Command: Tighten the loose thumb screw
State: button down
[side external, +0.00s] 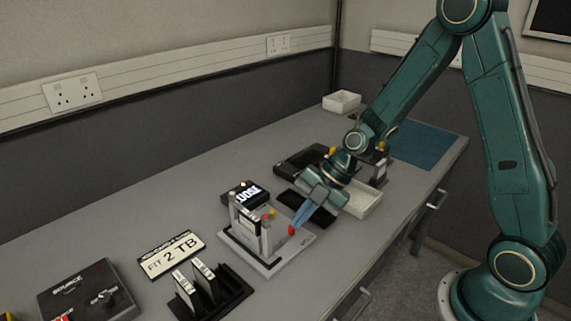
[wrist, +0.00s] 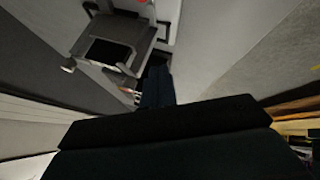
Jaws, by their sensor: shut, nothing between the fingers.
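A grey base plate (side external: 268,262) carries an upright unit (side external: 243,220) with pale and dark panels. Small red and yellow parts (side external: 268,214) show at its top right. A red knob (side external: 291,230) stands near the plate's right edge; I cannot tell whether it is a loose thumb screw. My gripper (side external: 298,222) points down-left, its blue fingers shut and empty, the tips just above and beside the red knob. Whether they touch it is unclear. The wrist view shows my shut fingers (wrist: 157,88) pointing away, beside a grey unit with a dark panel (wrist: 110,45).
A "FIT 2 TB" sign (side external: 172,254) and a black rack with upright drives (side external: 212,292) stand at the front left, beside a dark box with a knob (side external: 90,296). Black trays (side external: 303,160) and a white tray (side external: 361,203) lie near my wrist. A blue mat (side external: 425,146) lies behind.

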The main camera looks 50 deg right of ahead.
aim_at(267, 218)
jog(key=shift+w+a, duration=0.3)
jog(key=shift+w, duration=0.3)
jog(key=shift+w+a, duration=0.25)
jog(key=shift+w, duration=0.4)
jog(key=shift+w+a, duration=0.3)
jog(key=shift+w, duration=0.3)
jog(key=shift+w+d+n+g, duration=0.15)
jog(key=shift+w+n+g, duration=0.3)
jog(key=shift+n, duration=0.45)
jog(key=w+n+g, duration=0.1)
jog(key=n, duration=0.2)
jog(key=w+n+g, duration=0.1)
jog(key=n+g, duration=0.1)
jog(key=w+n+g, duration=0.1)
jog(key=n+g, duration=0.1)
jog(key=n, duration=0.1)
jog(key=shift+a+n+g, duration=0.25)
jog(key=shift+a+n, duration=0.05)
jog(key=shift+a, duration=0.05)
jog(key=shift+w, duration=0.2)
jog(key=shift+s+a, duration=0.15)
jog(key=shift+s, duration=0.05)
